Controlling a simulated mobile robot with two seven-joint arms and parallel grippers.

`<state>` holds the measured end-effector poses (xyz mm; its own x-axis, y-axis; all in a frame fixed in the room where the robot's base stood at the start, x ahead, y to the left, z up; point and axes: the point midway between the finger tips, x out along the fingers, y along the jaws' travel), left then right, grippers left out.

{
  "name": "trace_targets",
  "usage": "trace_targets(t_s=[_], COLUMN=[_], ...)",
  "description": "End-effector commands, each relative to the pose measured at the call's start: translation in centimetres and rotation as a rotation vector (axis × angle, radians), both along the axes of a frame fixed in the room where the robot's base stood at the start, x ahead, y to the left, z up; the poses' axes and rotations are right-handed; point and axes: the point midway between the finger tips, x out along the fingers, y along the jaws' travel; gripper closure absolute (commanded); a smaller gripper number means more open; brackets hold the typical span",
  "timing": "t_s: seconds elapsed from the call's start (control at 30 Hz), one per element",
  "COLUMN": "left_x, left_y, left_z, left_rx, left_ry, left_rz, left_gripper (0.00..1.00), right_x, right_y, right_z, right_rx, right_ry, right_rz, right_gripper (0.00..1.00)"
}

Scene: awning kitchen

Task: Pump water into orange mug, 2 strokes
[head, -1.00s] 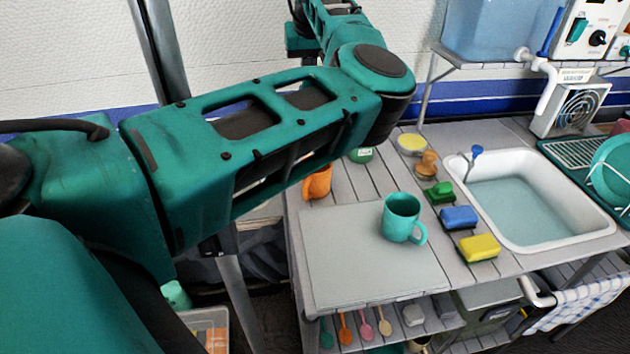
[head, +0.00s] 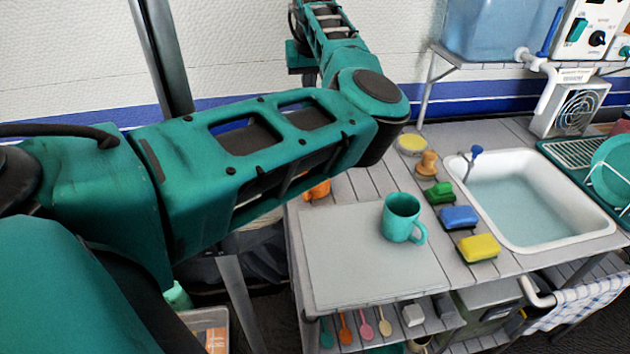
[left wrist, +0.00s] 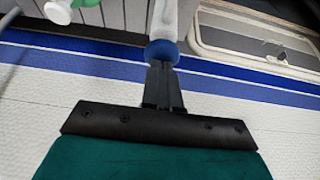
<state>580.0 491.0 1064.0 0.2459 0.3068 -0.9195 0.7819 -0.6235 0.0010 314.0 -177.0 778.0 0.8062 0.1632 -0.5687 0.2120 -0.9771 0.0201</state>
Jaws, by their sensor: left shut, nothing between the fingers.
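The orange mug (head: 317,190) stands at the left back of the counter in the head view, mostly hidden behind my left arm. My left gripper is outside the head view. In the left wrist view my left gripper (left wrist: 163,88) is shut with nothing held. Its fingertips point at a blue rounded part (left wrist: 162,52) at the end of a pale grey upright piece; I cannot tell whether they touch. I cannot identify the pump for sure. A small blue-topped tap (head: 476,151) stands at the sink's back left corner. My right gripper is not in view.
A teal mug (head: 402,218) stands on a pale board (head: 345,260). Green, blue (head: 458,217) and yellow (head: 478,248) sponges or brushes line the sink (head: 540,235). A blue water tank (head: 495,30) is on the shelf above. A dish rack (head: 605,165) is at right.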

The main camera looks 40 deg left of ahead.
Motion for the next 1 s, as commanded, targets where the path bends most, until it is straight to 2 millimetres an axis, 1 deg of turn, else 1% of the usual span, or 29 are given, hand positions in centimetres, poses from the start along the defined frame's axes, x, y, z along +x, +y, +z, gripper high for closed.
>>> trace_targets(t_s=[0.03,0.1,0.43,1.0], left_x=[-0.1,-0.1,-0.1,-0.1], left_y=[-0.1,-0.1,-0.1,0.0], left_z=[-0.6,-0.7,-0.5,3.0], left_rx=[-0.005,-0.005,-0.006,-0.004], left_ry=[0.007,0.007,0.007,0.005], left_rz=[0.0,0.0,0.0,-0.001], left_gripper=[1.0,1.0,1.0,1.0], right_x=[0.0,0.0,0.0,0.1], right_y=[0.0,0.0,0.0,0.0], right_z=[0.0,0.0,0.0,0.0], right_rx=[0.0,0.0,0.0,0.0], right_ry=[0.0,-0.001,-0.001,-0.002], right_rz=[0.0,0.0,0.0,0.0], right_gripper=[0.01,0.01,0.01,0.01])
